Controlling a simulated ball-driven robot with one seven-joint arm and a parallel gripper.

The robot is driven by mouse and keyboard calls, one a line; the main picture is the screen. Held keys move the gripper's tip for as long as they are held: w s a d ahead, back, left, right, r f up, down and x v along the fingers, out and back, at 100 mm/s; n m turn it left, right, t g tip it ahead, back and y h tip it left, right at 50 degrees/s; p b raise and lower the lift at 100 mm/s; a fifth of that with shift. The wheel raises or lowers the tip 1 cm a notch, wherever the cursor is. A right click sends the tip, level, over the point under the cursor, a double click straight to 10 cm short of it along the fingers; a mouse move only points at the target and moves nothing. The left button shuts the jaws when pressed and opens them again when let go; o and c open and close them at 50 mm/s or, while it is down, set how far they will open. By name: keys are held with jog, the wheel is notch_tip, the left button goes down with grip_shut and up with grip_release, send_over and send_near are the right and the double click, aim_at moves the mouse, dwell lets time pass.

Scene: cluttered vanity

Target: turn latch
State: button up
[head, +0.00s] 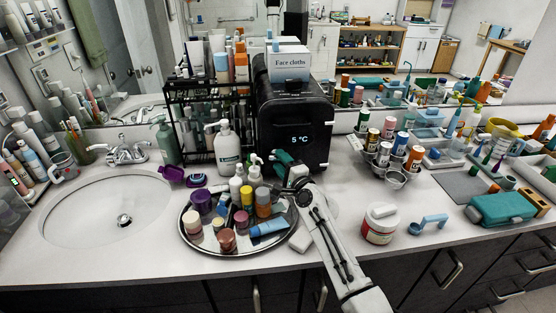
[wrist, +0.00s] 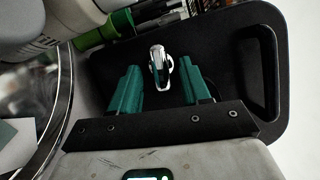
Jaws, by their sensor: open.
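A black cooler (head: 292,105) with a "5 °C" display stands at the back middle of the counter. In the wrist view its dark front panel (wrist: 225,50) fills most of the picture, with a slot-shaped recess at right. A small chrome latch (wrist: 158,58) sits on this panel. My gripper (wrist: 160,75) is open, its two green fingers on either side of the latch with gaps on both sides. In the head view my gripper (head: 284,162) is at the lower left of the cooler's front, and the latch is hidden.
A round tray (head: 240,250) of bottles and jars stands close at left of my arm. A pump bottle (head: 228,148) and a black rack (head: 185,105) stand left of the cooler. Metal cups (head: 392,177) and a white jar (head: 380,224) are at right.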

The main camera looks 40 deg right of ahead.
jog(key=shift+x, duration=0.9)
jog(key=shift+d, duration=0.1)
jog(key=c, duration=0.8)
jog(key=shift+r+n+g+p, duration=0.1)
jog(key=shift+n+g+p, duration=0.2)
jog(key=shift+n+p, duration=0.4)
jog(key=o, duration=0.8)
